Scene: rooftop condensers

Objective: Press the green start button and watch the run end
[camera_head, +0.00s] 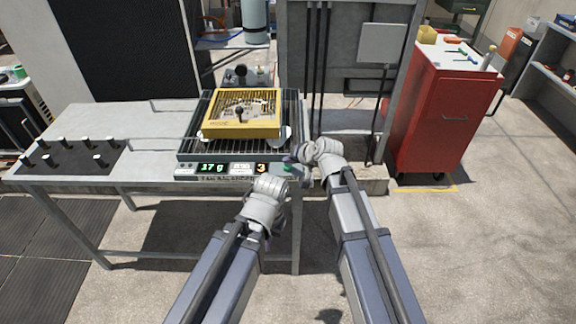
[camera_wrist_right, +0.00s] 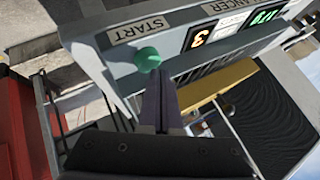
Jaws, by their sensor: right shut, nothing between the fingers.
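The green start button (camera_wrist_right: 147,58) sits on the pale front panel beside a START label (camera_wrist_right: 140,29); it also shows small in the head view (camera_head: 289,168). My right gripper (camera_wrist_right: 160,78) is shut and empty, its fingertips right at the button's edge; I cannot tell whether they touch it. In the head view the right gripper (camera_head: 296,155) is at the panel's right end. The balancer (camera_head: 187,157) shows a green "17 g" display (camera_head: 212,167) and an orange "3" (camera_head: 261,168). My left gripper (camera_head: 262,205) is left of the right one, its fingers hidden.
A yellow frame with a fan (camera_head: 241,126) rests on the balancer's rack. A dark mat with several pegs (camera_head: 70,157) lies on the left of the grey table (camera_head: 150,140). A red cabinet (camera_head: 440,110) stands to the right. The floor at the right front is clear.

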